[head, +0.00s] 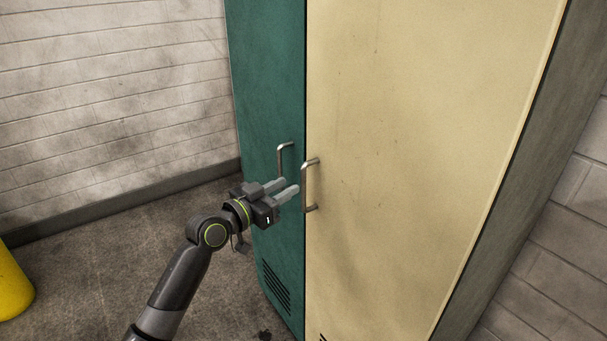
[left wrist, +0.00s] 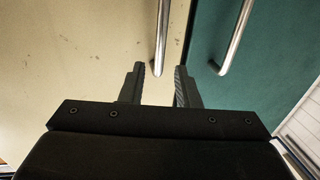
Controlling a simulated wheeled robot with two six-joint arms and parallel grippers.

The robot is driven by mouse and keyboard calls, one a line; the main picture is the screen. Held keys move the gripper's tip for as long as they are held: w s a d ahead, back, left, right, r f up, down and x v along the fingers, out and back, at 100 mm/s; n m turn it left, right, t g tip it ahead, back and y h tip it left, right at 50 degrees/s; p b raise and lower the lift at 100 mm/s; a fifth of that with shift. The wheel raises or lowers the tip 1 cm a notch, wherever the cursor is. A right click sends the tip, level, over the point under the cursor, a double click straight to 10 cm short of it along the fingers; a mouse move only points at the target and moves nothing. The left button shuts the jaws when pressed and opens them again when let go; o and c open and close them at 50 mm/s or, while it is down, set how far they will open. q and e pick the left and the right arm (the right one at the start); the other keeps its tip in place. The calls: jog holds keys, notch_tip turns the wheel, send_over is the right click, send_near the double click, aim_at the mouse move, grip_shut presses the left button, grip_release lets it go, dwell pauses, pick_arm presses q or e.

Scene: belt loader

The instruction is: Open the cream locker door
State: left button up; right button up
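The cream locker door (head: 410,150) stands on the right of the locker front in the head view and looks shut. Its upright metal handle (head: 304,186) is near its left edge. My left gripper (head: 293,188) is just left of this handle, with its fingers pointing at it. In the left wrist view the left gripper (left wrist: 160,80) is open, and the cream door's handle (left wrist: 162,40) lies in line with the gap between the fingers. I cannot tell whether the fingers touch the handle. My right gripper is not in view.
The green locker door (head: 268,80) is beside the cream one, with its own handle (head: 281,158) close to my left gripper. A brick wall (head: 110,80) is at the left. A yellow object (head: 12,285) stands on the floor at the left edge. The floor (head: 110,245) between is clear.

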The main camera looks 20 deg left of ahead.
aim_at(302, 178)
pick_arm(q)
jog(key=p+x, duration=0.1)
jog(key=x, duration=0.6)
grip_shut()
